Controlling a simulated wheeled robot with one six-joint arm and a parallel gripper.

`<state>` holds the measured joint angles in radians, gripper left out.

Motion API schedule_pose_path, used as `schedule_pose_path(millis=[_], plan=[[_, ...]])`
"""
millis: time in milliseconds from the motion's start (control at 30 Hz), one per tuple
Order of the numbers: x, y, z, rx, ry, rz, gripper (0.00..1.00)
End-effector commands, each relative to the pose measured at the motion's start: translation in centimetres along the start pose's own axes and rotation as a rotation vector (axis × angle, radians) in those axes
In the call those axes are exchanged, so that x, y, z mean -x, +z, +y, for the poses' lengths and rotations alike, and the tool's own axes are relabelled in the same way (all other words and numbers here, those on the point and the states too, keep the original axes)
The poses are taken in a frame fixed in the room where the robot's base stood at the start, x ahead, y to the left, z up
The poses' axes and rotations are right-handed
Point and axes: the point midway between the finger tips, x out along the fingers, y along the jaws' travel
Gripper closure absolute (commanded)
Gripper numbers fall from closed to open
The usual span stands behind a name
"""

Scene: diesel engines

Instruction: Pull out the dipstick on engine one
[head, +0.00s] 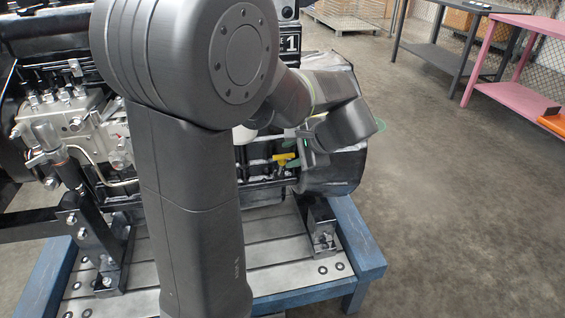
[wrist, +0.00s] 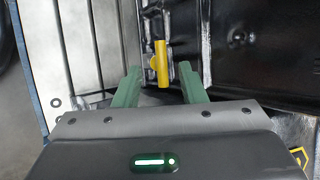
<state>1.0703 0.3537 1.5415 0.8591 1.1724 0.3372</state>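The yellow T-shaped dipstick handle (head: 284,159) sits low on the side of engine one (head: 335,170), which carries a "1" plate (head: 290,42). My gripper (head: 287,153) is at the handle, coming from the right. In the wrist view the yellow handle (wrist: 159,62) appears between the two green fingertips of my gripper (wrist: 159,68). The fingers are open, with a visible gap on each side of the handle. I cannot tell how deep the handle sits between them. The dipstick's shaft is hidden.
The engine rests on a slatted stand with a blue frame (head: 362,240). A black mount bracket (head: 318,225) stands below my gripper. My arm hides much of the engine's middle. The floor to the right is clear up to a pink table (head: 515,95) and a dark table (head: 440,55).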

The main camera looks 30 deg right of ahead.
Motion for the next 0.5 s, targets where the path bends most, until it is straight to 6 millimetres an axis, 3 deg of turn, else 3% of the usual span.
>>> schedule_pose_path(millis=[33,200,500], plan=[[-1.3,0.0,0.2,0.001,0.001,-0.003,0.63],[-3.6,0.0,0.1,0.000,0.002,-0.002,0.63],[-4.7,0.0,0.0,0.000,0.001,0.001,0.63]])
